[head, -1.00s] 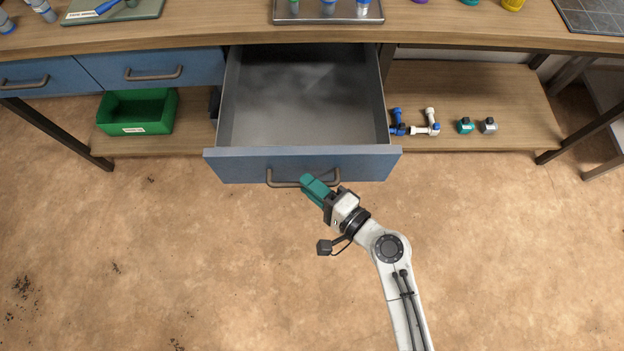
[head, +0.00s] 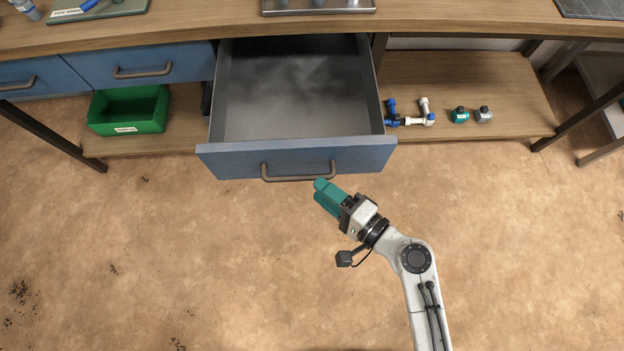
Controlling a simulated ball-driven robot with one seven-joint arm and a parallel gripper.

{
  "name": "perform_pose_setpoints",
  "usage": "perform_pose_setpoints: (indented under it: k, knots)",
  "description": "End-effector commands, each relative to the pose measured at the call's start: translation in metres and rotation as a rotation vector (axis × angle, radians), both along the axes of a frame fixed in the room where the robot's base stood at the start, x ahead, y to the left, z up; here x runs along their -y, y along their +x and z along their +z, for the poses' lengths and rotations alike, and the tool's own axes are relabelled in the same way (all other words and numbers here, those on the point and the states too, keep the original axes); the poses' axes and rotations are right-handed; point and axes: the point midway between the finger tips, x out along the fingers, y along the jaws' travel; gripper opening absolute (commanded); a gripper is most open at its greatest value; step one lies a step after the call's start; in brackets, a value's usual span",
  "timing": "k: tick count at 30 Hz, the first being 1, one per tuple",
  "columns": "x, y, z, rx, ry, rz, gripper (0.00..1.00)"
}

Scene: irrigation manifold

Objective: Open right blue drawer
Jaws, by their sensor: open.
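The right blue drawer (head: 225,163) is pulled far out from under the workbench, and its grey inside looks empty. Its brown bar handle (head: 298,178) is on the front face. My gripper (head: 320,190), with teal fingers, is just in front of the handle's right end and below it in the picture. It is apart from the handle and holds nothing that I can see. The gap between the fingers is hard to make out from this angle.
Two shut blue drawers (head: 138,68) are at the left. A green bin (head: 128,110) and several small pipe fittings (head: 409,119) are on the lower shelf (head: 475,80). Table legs (head: 577,118) stand at both sides. The floor (head: 180,260) in front is clear.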

Motion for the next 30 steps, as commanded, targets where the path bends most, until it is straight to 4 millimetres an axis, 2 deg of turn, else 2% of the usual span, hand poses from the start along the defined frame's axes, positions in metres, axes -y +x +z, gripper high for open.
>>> perform_pose_setpoints:
  k: [6,12,30]
  knots:
    - [0.027,-0.027,0.004,-0.001,0.000,-0.001,0.40]
    - [0.039,-0.038,0.008,-0.001,0.001,0.000,0.40]
    - [0.040,-0.039,0.008,0.000,0.000,0.000,0.40]
